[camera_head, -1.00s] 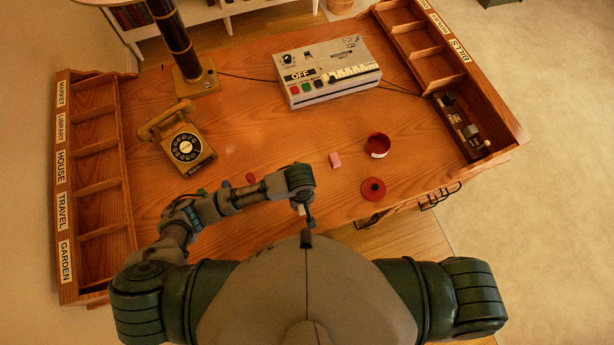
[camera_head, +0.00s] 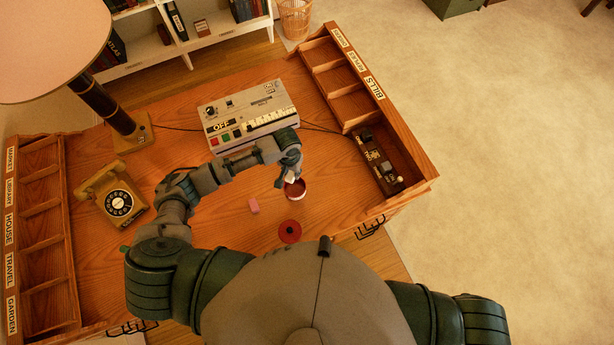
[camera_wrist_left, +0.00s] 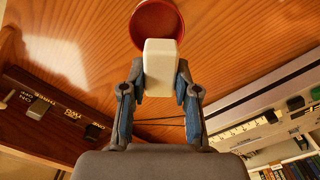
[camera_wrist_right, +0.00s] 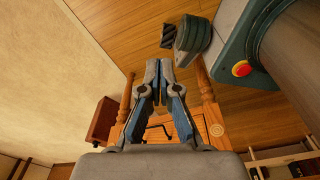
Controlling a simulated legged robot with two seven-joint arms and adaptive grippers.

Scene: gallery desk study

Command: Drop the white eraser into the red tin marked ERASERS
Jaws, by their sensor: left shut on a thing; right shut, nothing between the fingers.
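The white eraser (camera_wrist_left: 158,66) is held between the fingers of my left gripper (camera_wrist_left: 158,84), which is shut on it. The tin's marking cannot be read. My right gripper (camera_wrist_right: 166,84) shows in the right wrist view, shut and empty, away from the tin.
A control box (camera_head: 247,108) stands behind my left arm. A yellow telephone (camera_head: 112,195) and labelled wooden trays (camera_head: 40,240) are at the left.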

